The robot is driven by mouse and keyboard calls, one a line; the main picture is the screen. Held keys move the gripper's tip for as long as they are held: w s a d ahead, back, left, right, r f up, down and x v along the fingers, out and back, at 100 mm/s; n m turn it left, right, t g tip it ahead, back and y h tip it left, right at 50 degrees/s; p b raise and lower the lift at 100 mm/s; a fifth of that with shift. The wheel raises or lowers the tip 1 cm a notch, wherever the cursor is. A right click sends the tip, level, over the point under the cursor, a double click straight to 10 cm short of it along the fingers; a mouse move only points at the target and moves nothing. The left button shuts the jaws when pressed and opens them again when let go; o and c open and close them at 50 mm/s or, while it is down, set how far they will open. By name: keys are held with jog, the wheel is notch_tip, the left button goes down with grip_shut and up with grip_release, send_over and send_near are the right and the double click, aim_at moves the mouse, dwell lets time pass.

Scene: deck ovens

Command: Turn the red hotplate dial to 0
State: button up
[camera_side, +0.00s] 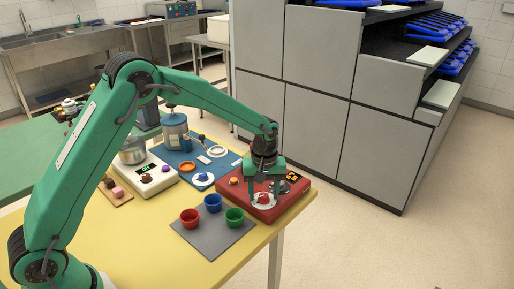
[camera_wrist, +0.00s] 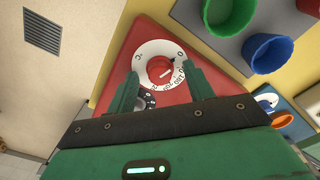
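The red hotplate (camera_side: 285,203) stands near the table's right edge. Its red dial (camera_wrist: 160,69) sits on a white scale ring (camera_wrist: 143,52) with printed numbers. The 0 is at the ring's right side in the wrist view. A pale mark on the knob's face seems to point rightward, short of clear reading. My gripper (camera_side: 264,178) hangs over the dial, pointing down. In the wrist view my gripper (camera_wrist: 162,67) is open, with one finger on each side of the knob. I cannot tell whether either finger touches it.
Red (camera_side: 190,218), blue (camera_side: 213,203) and green (camera_side: 234,217) cups stand on a grey mat just left of the hotplate. A white scale (camera_side: 150,180) and a blue mat (camera_side: 185,160) lie behind. Grey cabinets stand beyond the table.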

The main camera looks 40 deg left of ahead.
aim_at(264, 195)
jog(key=shift+r, duration=0.1)
notch_tip(264, 195, up, 7)
jog(key=shift+r, duration=0.3)
dwell(0.4)
jog(key=shift+s+a+r, duration=0.1)
jog(key=shift+s+r, duration=0.1)
jog(key=shift+r, duration=0.15)
jog(key=s+a+r+m+t, duration=0.1)
jog(key=s+a+r+m, duration=0.1)
jog(key=s+r, duration=0.45)
jog(key=s+a+r+m+t, duration=0.2)
jog(key=s+a+r+m, duration=0.1)
jog(key=s+r, duration=0.35)
jog(key=s+a+f+m+t, duration=0.1)
jog(key=s+m, duration=0.3)
jog(key=s, duration=1.1)
jog(key=shift+s+a+t, duration=0.2)
jog(key=shift+a+t, duration=0.45)
jog(key=shift+t, duration=0.15)
